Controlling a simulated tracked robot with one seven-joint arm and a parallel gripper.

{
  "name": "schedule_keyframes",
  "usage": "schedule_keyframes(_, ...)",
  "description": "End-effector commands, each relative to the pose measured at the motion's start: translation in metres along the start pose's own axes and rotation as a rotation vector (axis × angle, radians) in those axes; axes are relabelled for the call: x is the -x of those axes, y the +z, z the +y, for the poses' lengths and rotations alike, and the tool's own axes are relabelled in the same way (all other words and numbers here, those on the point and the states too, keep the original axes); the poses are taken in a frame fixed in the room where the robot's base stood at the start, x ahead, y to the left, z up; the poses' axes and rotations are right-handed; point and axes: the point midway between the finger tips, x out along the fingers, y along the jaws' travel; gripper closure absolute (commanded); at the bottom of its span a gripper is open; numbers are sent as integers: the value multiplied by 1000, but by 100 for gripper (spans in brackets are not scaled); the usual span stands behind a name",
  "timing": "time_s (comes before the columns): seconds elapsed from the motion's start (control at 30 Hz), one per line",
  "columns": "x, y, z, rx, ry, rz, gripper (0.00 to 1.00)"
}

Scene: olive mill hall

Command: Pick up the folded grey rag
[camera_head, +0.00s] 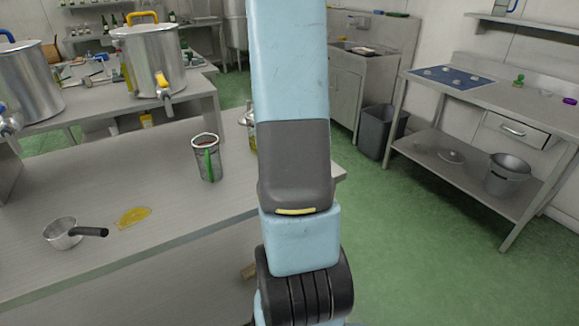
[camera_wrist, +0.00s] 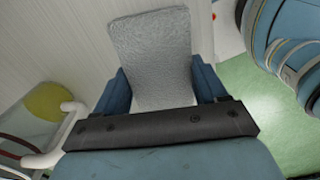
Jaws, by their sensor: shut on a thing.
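The folded grey rag (camera_wrist: 150,45) shows in the wrist view as a textured grey slab between the two blue fingers of my gripper (camera_wrist: 158,84). The fingers are shut on its sides, and the rag sticks out beyond them. A pale surface lies behind it; I cannot tell whether the rag touches that surface. In the head view my own arm covers the middle, and neither the gripper nor the rag shows there.
On the steel table (camera_head: 120,262) stand a grey cup with a green item (camera_head: 207,160) and a small saucepan (camera_head: 62,233) beside a yellow puddle (camera_head: 133,217). A vessel with a pale handle (camera_wrist: 68,128) is close left of my gripper. Green floor (camera_head: 420,250) lies open at right.

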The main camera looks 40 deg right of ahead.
Motion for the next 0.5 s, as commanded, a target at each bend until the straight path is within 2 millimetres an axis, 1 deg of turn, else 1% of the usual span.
schedule_keyframes(0.1, 19, -1, -16, -2, 3, 0, 59)
schedule_keyframes(0.33, 54, -2, -45, -2, 4, -1, 59)
schedule_keyframes(0.5, 67, -4, -77, -2, 2, 0, 59)
